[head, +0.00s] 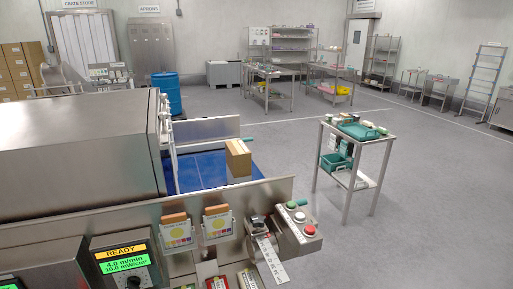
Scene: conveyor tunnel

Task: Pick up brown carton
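A brown carton (238,160) stands upright at the right end of the blue conveyor belt (205,172), just outside the mouth of the steel tunnel (80,155). Its top and two sides show. Its lower part is close to the near steel side rail, and I cannot tell whether they touch. Neither of my grippers shows in the head view.
A control box with red, green and white buttons (300,216) juts out at the front right. A lit panel (122,260) reads READY. A steel trolley (350,145) with teal trays stands to the right. Open grey floor (430,210) lies beyond.

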